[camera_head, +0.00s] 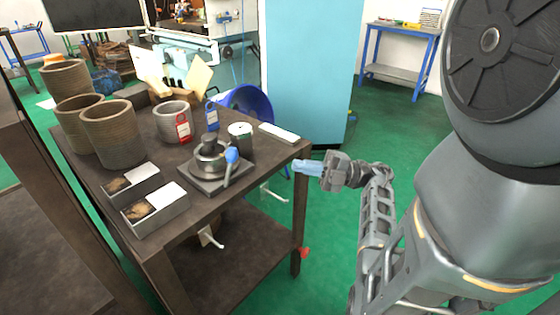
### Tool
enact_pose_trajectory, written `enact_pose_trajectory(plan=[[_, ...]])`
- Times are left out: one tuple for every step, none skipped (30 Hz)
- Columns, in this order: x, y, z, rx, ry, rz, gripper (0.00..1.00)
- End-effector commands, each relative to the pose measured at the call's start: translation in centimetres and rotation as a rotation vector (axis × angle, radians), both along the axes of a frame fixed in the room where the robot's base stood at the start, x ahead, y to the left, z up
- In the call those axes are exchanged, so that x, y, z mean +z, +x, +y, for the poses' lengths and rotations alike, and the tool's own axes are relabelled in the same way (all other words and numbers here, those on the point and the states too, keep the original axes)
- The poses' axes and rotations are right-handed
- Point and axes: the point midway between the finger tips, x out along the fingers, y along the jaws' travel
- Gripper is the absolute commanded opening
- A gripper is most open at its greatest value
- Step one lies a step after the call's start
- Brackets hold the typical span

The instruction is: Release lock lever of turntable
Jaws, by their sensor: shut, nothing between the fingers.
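The turntable (208,160) is a round dark metal chuck on a square grey base plate on the dark table. Its lock lever (230,164) has a blue knob and stands at the front right of the chuck, the knob upward and the arm slanting down toward the plate. My gripper (296,166) has light blue fingers, which are shut and empty. It hovers just past the table's right edge, to the right of the lever and apart from it, pointing left. Nothing hides the lever in this view.
The table (240,197) also holds large brown pots (113,133), a grey mug with a red tag (173,122), a grey canister (240,138), a blue tag (212,116), a white slab (279,132) and two small boxes (155,207). Bare tabletop lies between the turntable and my gripper.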

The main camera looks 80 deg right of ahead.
Motion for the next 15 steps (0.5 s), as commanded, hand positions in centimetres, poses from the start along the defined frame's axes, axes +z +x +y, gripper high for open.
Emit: enact_pose_trajectory(plan=[[0.3,0.7,0.2,0.004,0.0,0.0,0.0],[0.4,1.1,0.4,0.004,0.0,0.0,0.0],[0.6,1.8,0.5,0.004,0.0,0.0,0.0],[0.8,2.3,0.6,0.005,-0.001,0.0,0.0],[1.0,2.9,0.7,0.004,-0.001,0.0,0.0],[1.1,3.7,0.9,0.005,0.0,0.0,0.0],[1.3,4.2,1.0,0.005,0.001,0.0,0.0],[1.4,4.8,1.1,0.005,0.001,0.0,0.0],[1.6,5.5,1.3,0.004,0.001,0.0,0.0],[1.7,6.1,1.4,0.004,0.0,0.0,0.0],[1.9,6.7,1.5,0.004,0.0,0.0,0.0],[2.1,7.4,1.6,0.004,-0.001,0.0,0.0],[2.2,7.9,1.8,0.004,-0.001,0.0,0.0],[2.3,8.4,1.9,0.004,-0.001,0.0,0.0],[2.5,9.1,2.0,0.003,-0.001,-0.001,0.0]])
